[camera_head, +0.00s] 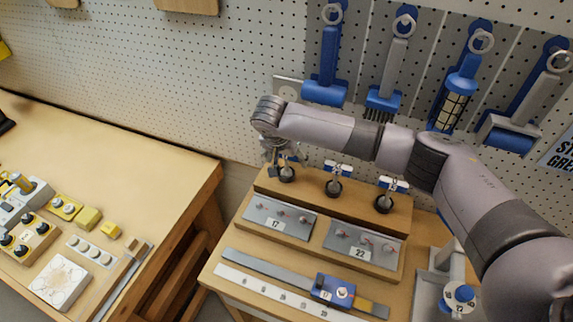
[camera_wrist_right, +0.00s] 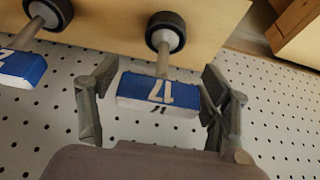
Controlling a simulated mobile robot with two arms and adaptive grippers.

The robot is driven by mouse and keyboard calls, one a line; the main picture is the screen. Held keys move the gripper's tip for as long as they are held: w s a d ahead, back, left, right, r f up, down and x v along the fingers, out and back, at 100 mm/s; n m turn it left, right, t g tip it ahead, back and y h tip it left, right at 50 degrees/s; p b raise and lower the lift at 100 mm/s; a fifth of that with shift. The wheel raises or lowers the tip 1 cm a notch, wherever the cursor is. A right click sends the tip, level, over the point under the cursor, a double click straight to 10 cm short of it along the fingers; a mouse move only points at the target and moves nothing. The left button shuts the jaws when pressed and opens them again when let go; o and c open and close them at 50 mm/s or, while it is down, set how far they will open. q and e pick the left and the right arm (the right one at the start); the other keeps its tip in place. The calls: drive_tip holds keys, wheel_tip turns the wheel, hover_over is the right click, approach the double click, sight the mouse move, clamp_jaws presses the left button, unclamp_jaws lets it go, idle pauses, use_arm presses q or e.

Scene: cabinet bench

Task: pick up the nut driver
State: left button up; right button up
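Three nut drivers with blue-and-white tagged tops and dark round collars stand in a row on the raised wooden block. The left one (camera_head: 286,174) is partly covered by my right gripper; the middle one (camera_head: 334,184) and the right one (camera_head: 386,198) are clear of it. In the right wrist view the blue block marked 17 (camera_wrist_right: 158,92) sits between the two fingers of my right gripper (camera_wrist_right: 160,74), with gaps on both sides. The right gripper (camera_head: 275,155) is open, at the top of the left driver. My left gripper is out of view.
Plates marked 17 (camera_head: 278,218) and 22 (camera_head: 362,246) lie in front of the row. A ruler bar with a blue slider (camera_head: 334,290) is nearer. Blue-backed tools hang on the pegboard (camera_head: 240,90) behind. A second bench (camera_head: 110,150) stands left, across a gap.

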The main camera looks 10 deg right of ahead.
drive_tip(key=c, duration=1)
drive_tip(key=shift+r, duration=0.1)
drive_tip(key=shift+w+r+b, duration=0.1)
drive_tip(key=shift+r+b, duration=0.3)
drive_tip(key=shift+r, duration=0.1)
wheel_tip(320, 180, up, 2)
drive_tip(key=shift+r+b, duration=0.1)
drive_tip(key=shift+b, duration=0.45)
drive_tip(key=s+a+b, duration=0.2)
drive_tip(key=s+a, duration=0.8)
drive_tip(key=s, duration=0.5)
drive_tip(key=shift+a+r, duration=0.1)
